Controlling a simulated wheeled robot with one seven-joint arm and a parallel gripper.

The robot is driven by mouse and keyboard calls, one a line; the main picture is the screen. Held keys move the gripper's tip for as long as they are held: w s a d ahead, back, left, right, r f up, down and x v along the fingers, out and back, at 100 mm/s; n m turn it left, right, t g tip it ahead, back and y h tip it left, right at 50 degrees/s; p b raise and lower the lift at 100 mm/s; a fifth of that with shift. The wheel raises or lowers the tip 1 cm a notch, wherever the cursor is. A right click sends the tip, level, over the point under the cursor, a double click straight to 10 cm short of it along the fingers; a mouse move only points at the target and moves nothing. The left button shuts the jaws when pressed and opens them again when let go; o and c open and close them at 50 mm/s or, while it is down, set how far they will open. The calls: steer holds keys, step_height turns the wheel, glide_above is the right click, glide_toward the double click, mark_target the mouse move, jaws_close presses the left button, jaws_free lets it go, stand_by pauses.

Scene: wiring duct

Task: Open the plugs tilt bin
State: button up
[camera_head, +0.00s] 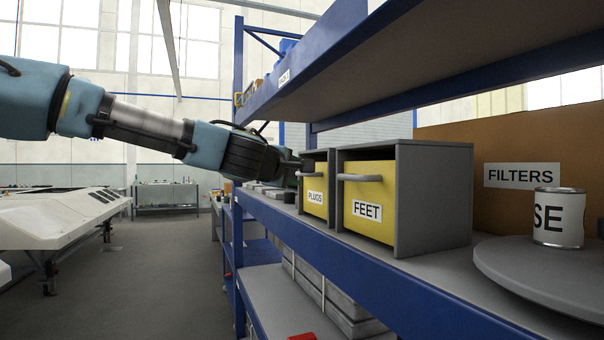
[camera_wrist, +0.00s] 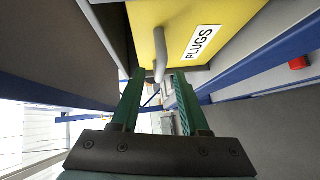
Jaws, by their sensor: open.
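The plugs tilt bin (camera_head: 316,204) is a yellow-fronted bin in a grey housing on the shelf, with a white PLUGS label and a grey bar handle. Its front looks closed. In the wrist view the yellow front (camera_wrist: 176,27) fills the top, and the handle (camera_wrist: 160,55) hangs down toward the space between my fingertips. My gripper (camera_wrist: 157,76) is open, with its two green fingers on either side of the handle's lower end. I cannot tell whether they touch it. In the head view my gripper (camera_head: 290,172) is at the plugs bin's front, partly hidden.
The FEET bin (camera_head: 369,222) stands just right of the plugs bin, closed, with its own handle. A cardboard FILTERS box (camera_head: 451,153), a round grey turntable (camera_head: 507,267) and a can (camera_head: 559,232) are farther right. An upper shelf (camera_head: 420,62) overhangs the bins. The left aisle floor is clear.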

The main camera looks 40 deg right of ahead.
steer(key=shift+p+x, duration=0.3)
steer(key=shift+x, duration=1.25)
steer(key=shift+c, duration=0.4)
jaws_close()
